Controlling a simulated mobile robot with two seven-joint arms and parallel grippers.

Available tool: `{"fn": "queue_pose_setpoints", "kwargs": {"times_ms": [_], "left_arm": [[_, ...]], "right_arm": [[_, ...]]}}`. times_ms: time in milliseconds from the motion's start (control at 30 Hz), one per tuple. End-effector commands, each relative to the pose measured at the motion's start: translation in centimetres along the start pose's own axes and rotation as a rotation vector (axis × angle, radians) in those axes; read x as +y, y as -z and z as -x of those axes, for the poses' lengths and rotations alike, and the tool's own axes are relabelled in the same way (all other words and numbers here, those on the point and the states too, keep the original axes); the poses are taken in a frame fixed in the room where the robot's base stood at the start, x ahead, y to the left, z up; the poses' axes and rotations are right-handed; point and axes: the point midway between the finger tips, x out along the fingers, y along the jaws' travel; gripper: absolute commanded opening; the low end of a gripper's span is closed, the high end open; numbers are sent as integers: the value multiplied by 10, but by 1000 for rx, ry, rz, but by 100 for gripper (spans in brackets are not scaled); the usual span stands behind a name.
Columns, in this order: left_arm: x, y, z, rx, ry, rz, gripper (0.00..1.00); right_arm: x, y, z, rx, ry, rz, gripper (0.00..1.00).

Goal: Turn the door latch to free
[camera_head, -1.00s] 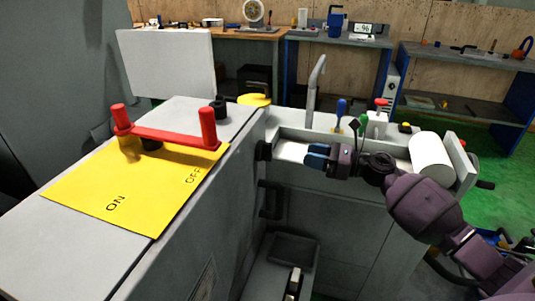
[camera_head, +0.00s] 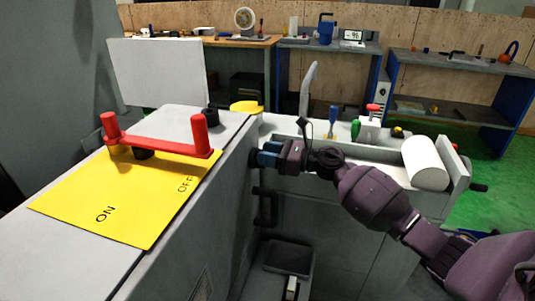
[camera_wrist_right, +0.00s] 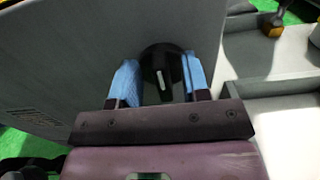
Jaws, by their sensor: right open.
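The door latch (camera_wrist_right: 163,82) is a round black knob with a white mark on its face, on the grey side panel of the machine. In the head view it (camera_head: 254,158) is mostly hidden by my gripper. My right gripper (camera_head: 264,157) reaches in from the right with its blue fingers at the panel. In the right wrist view my right gripper (camera_wrist_right: 160,66) is open, with one blue finger on each side of the knob. I cannot tell whether the fingers touch it. My left gripper is not in view.
A red handle (camera_head: 160,144) stands over a yellow ON/OFF plate (camera_head: 120,203) on the machine top. A black door handle (camera_head: 265,208) sits below the latch.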

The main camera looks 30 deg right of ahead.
Motion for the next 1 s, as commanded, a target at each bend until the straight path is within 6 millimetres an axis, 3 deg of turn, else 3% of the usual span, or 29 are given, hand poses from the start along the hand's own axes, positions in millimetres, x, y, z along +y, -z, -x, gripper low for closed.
{"fn": "queue_pose_setpoints", "kwargs": {"times_ms": [267,567,1000], "left_arm": [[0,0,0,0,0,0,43],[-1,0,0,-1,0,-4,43],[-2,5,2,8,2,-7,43]], "right_arm": [[0,0,-2,0,0,0,43],[0,0,-1,0,0,0,0],[-2,-1,-1,0,1,-77,0]]}}
